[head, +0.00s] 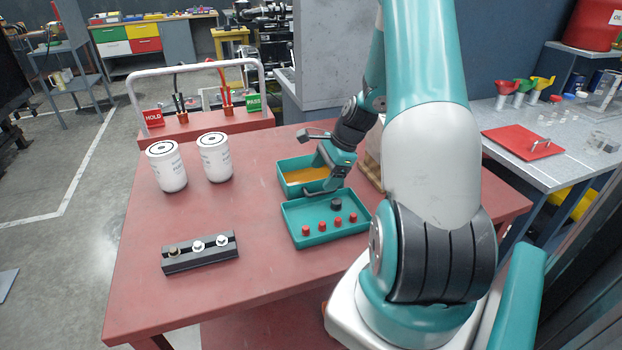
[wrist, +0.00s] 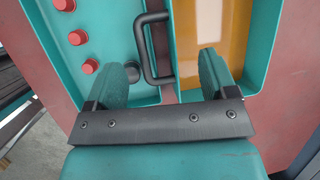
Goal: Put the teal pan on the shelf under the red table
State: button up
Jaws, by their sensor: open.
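The teal pan (head: 303,174) sits on the red table (head: 262,262) and holds an amber layer. In the wrist view the pan (wrist: 256,75) is on the right, with a black handle (wrist: 146,50) at its left side. My gripper (head: 334,184) is low over the pan's near edge. In the wrist view my open gripper (wrist: 163,78) has its fingers apart, with the handle's end between them and not clasped. The shelf under the table (head: 250,334) shows only as a strip below the front edge.
A teal tray (head: 300,238) with several red caps and a black piece lies close in front of the pan. Two white filters (head: 167,168), a black block with bolts (head: 200,255) and a rack (head: 205,128) stand left and behind. The table's front middle is clear.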

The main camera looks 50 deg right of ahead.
aim_at(316, 202)
jog(key=shift+s+p+x, duration=0.2)
jog(key=shift+p+x, duration=0.5)
jog(key=shift+x, duration=2.3)
jog(key=shift+a, duration=0.1)
jog(key=c, duration=1.4)
jog(key=shift+c, duration=0.2)
jog(key=shift+r, duration=0.15)
notch_tip(316, 202, up, 20)
jog(key=b, duration=0.1)
jog(key=shift+f, duration=0.25)
jog(key=shift+r, duration=0.1)
